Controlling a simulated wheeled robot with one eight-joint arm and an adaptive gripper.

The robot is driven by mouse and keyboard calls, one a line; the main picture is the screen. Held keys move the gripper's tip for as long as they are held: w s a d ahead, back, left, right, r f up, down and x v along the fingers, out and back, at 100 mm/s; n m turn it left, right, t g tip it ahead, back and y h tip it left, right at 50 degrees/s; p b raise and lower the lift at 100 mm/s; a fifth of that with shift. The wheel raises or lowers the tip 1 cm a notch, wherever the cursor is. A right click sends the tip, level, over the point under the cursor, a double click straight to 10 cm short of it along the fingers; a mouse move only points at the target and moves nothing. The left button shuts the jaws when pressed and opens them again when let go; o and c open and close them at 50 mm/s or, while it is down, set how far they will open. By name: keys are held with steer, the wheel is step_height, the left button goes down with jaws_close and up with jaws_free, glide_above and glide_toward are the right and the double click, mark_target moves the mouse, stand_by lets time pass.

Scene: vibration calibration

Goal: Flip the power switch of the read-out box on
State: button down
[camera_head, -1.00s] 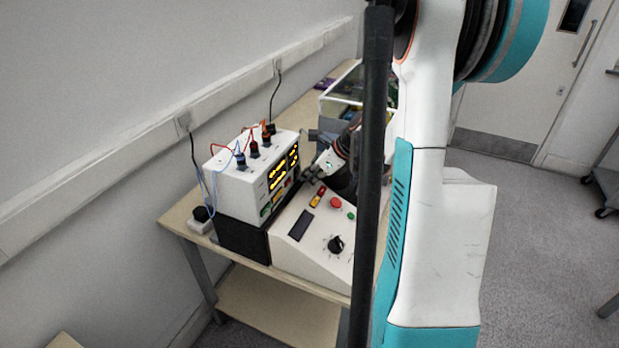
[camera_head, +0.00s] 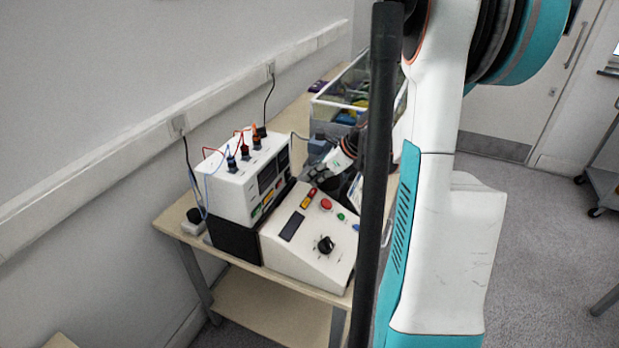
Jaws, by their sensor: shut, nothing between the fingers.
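The read-out box appears to be the white box (camera_head: 232,192) with dark display windows, standing on a black base at the wall side of the bench. Red, dark and blue plugs with leads sit on its top. Coloured keys line the lower edge of its front. I cannot make out its power switch for certain. My gripper (camera_head: 316,178) is shut and empty, close to the right end of this box and above the back of the sloped console. Whether it touches anything is too small to tell.
A sloped white console (camera_head: 290,258) stands in front, with a black knob (camera_head: 326,245), a red button (camera_head: 326,204) and a red-and-yellow part (camera_head: 308,198). A clear-walled bin (camera_head: 338,104) with items stands behind. My arm hides the bench's right side.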

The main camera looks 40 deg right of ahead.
steer(key=p+v, duration=0.2)
steer(key=v, duration=0.7)
steer(key=shift+r, duration=0.15)
steer(key=shift+w, duration=0.15)
